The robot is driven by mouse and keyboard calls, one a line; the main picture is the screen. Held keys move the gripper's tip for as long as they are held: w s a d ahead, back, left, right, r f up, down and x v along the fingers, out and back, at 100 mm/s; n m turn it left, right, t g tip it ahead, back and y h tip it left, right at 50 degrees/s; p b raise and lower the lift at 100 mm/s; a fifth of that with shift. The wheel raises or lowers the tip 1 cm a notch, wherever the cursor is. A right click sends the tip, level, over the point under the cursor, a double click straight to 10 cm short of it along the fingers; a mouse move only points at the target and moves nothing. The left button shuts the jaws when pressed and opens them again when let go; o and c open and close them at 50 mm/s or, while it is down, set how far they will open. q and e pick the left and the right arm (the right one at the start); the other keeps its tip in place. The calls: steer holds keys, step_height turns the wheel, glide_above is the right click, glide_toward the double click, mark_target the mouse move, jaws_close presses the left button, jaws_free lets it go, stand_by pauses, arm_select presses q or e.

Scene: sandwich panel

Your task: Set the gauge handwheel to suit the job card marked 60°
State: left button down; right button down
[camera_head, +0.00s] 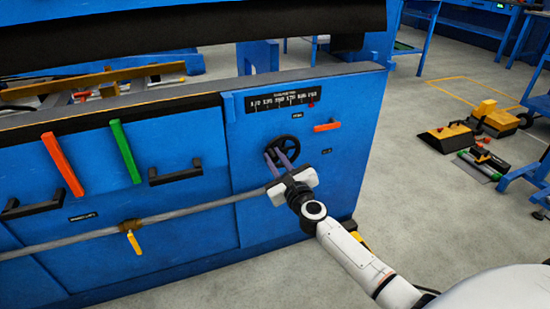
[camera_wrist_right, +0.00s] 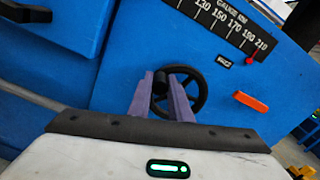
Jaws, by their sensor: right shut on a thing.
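The gauge handwheel (camera_head: 297,142) is a black spoked wheel on the blue panel's right section; it also shows in the right wrist view (camera_wrist_right: 200,88). My right gripper (camera_head: 280,154) reaches it with purple fingers, shut on the wheel's dark handle knob (camera_wrist_right: 160,86) at its left side. The black gauge scale (camera_head: 280,99) is above the wheel, its red pointer (camera_head: 311,104) near the right end. In the right wrist view the red pointer (camera_wrist_right: 250,60) is near the 210 end. I see no readable job card marked 60°. My left gripper is out of view.
An orange lever (camera_head: 327,126) is right of the wheel. A red-orange bar (camera_head: 62,164), a green bar (camera_head: 125,152) and black handles (camera_head: 175,171) are on the left panels. A grey pipe (camera_head: 190,210) with a yellow valve lever (camera_head: 134,243) crosses low.

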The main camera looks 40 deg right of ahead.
steer(key=f+n, duration=0.1)
steer(key=n, duration=0.2)
steer(key=shift+a+f, duration=0.2)
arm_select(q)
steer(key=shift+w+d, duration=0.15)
arm_select(e)
steer(key=d+f+n, duration=0.2)
steer(key=f+n, duration=0.1)
steer(key=n, duration=0.7)
steer(key=s+d+f+n, duration=0.1)
steer(key=d+f+n, duration=0.2)
steer(key=n, duration=0.7)
steer(key=shift+f, duration=0.2)
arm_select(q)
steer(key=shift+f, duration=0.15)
arm_select(e)
steer(key=shift+s+d, duration=0.1)
steer(key=shift+s, duration=0.05)
steer(key=c, duration=1.7)
jaws_free()
steer(key=shift+o, duration=0.4)
steer(key=shift+r, duration=0.1)
